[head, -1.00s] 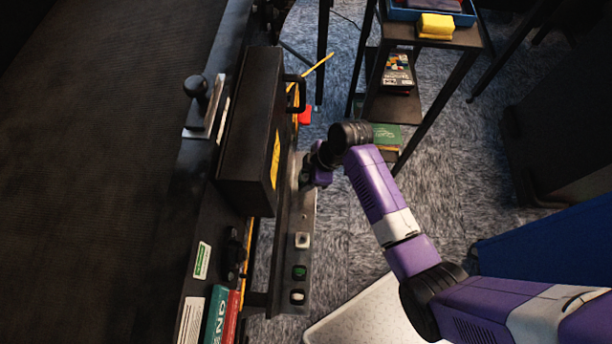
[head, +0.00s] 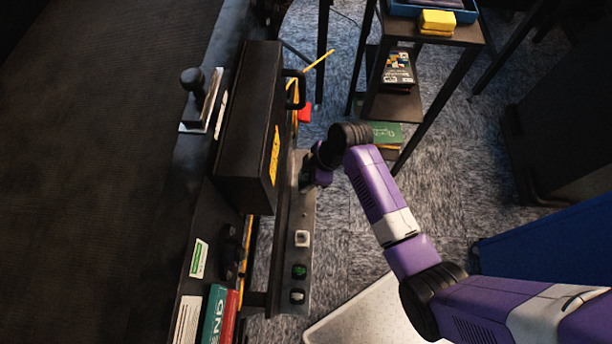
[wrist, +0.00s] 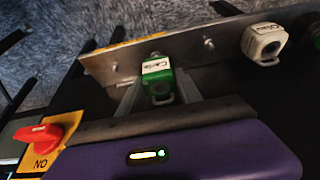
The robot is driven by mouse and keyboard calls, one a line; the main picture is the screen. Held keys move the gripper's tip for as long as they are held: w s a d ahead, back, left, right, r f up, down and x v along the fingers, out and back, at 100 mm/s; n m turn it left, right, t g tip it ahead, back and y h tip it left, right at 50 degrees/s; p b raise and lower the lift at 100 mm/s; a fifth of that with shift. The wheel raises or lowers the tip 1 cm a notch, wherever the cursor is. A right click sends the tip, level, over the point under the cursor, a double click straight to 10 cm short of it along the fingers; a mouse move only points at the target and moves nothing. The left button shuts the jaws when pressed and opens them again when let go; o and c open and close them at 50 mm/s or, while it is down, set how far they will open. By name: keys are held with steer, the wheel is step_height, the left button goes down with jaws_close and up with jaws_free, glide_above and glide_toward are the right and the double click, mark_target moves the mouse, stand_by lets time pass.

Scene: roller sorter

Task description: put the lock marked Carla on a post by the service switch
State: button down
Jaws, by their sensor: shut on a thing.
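The green lock with a white label reading Carla (wrist: 158,70) is in the middle of the wrist view. My gripper (wrist: 160,88) is shut on it, one finger on each side. The lock is close in front of the metal strip (wrist: 115,68); I cannot tell whether its shackle is around a post. A bare post (wrist: 208,43) stands to its right. A red rotary switch (wrist: 42,136) on a yellow plate is at lower left. In the head view my gripper (head: 313,170) is at the strip, beside the black box, and the held lock is hidden.
A white lock (wrist: 265,42) hangs farther right on the strip. In the head view, several locks line the strip (head: 307,215) toward the front. A large black box (head: 248,125) stands left of the gripper. A small dark table (head: 460,36) stands at the back right.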

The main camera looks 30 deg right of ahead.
steer(key=shift+f+b, duration=0.85)
steer(key=shift+f, duration=0.6)
stand_by(0.3)
steer(key=c, duration=0.7)
jaws_free()
steer(key=shift+p+v, duration=0.35)
steer(key=shift+v, duration=3.55)
steer(key=shift+w, duration=0.1)
